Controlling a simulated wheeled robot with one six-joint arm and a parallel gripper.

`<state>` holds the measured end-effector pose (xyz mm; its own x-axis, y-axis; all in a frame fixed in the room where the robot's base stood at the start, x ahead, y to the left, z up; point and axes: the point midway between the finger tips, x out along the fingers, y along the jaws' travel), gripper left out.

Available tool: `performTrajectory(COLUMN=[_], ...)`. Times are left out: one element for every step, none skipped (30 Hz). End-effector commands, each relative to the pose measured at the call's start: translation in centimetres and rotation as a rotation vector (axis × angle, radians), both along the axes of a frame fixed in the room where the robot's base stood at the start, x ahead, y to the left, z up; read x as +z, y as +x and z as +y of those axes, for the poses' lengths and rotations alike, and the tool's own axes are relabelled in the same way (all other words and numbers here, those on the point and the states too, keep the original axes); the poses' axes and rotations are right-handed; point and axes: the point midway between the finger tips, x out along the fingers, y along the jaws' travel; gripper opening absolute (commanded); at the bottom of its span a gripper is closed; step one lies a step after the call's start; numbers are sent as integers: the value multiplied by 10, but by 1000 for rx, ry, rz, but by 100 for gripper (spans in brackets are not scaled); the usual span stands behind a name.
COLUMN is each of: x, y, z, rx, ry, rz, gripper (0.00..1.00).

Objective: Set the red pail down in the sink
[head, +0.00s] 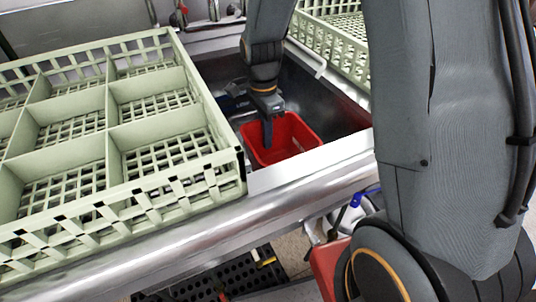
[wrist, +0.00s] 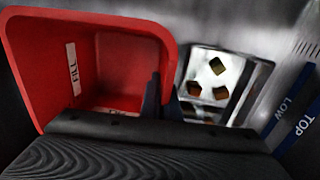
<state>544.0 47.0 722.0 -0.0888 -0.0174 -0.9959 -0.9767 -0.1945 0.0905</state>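The red pail (head: 290,137) is inside the sink basin (head: 328,92), upright or nearly so. My gripper (head: 266,130) reaches down from above at the pail's left side, one finger showing inside it. In the wrist view the pail (wrist: 120,22) fills the upper left, empty, with a white "FILL" label on its inner wall. There my gripper (wrist: 163,95) has its dark fingers on either side of the pail's right wall, shut on it. The pail's underside is hidden, so I cannot tell whether it touches the sink floor.
A pale green compartment rack (head: 110,132) stands left of the basin, and another green rack (head: 352,45) behind right. The metal front edge (head: 300,195) borders the sink. In the wrist view a bright drain piece with square holes (wrist: 238,72) and a blue "TOP/LOW" strip (wrist: 295,130) lie beside the pail.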

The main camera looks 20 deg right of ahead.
Motion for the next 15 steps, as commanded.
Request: performTrajectory(x=[-5,-7,-9,-11,-13,-16,-20,-24,-30,-34,-38,-43,-45,-47,-47], y=[0,0,0,0,0,0,0,0,0,-1,0,0,0,0,0], z=[0,0,0,0,0,0,0,0,0,0,0,0,0,0,0], rx=[0,0,0,0,0,0,0,0,0,0,0,0,0,0,0], ry=[0,0,0,0,0,0,0,0,0,-1,0,0,0,0,0], rz=[0,-1,0,0,1,1,1,0,2,3,1,1,1,0,-1], gripper=[0,0,0,0,0,0,0,0,0,0,0,0,0,0,0])
